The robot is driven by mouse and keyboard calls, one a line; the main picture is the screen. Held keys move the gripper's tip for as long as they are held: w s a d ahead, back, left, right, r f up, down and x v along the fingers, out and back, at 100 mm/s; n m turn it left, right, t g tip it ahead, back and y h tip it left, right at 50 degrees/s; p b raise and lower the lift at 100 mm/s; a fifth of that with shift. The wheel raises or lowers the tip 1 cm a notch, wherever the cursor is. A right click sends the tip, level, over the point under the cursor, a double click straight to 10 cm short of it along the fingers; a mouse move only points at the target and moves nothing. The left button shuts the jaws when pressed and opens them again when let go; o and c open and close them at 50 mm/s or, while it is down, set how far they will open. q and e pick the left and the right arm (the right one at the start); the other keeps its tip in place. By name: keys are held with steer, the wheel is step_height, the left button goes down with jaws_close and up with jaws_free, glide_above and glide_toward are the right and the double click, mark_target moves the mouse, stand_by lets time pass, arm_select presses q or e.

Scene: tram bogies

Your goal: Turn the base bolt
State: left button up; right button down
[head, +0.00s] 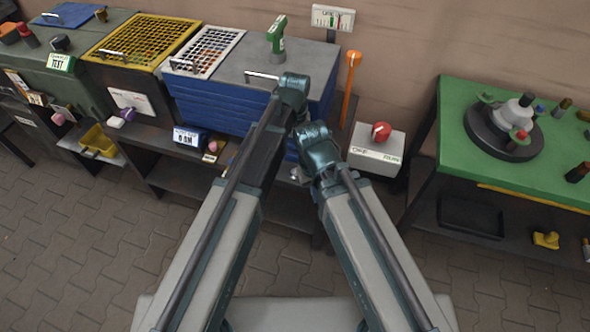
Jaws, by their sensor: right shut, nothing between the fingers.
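I cannot pick out the base bolt for certain. A round dark fixture (503,128) with a pale upright part and a red knob sits on the green bench at the right. My right gripper (299,174) shows only as a small bit beside my right arm's upper joint, in front of the blue drawer cabinet. It is shut and empty, well to the left of the round fixture. My left arm reaches up to the cabinet's front edge; its gripper is hidden from view.
The blue drawer cabinet (215,108) carries a perforated tray (207,50) and a green hand tool (277,38). A white box with a red knob (381,132) stands right of my arms. The green bench (458,110) is at the right. The paved floor (70,245) is clear at the left.

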mark_target(295, 172)
arm_select(q)
step_height(295, 172, down, 11)
steer(key=b, duration=1)
steer(key=shift+f, duration=0.2)
jaws_close()
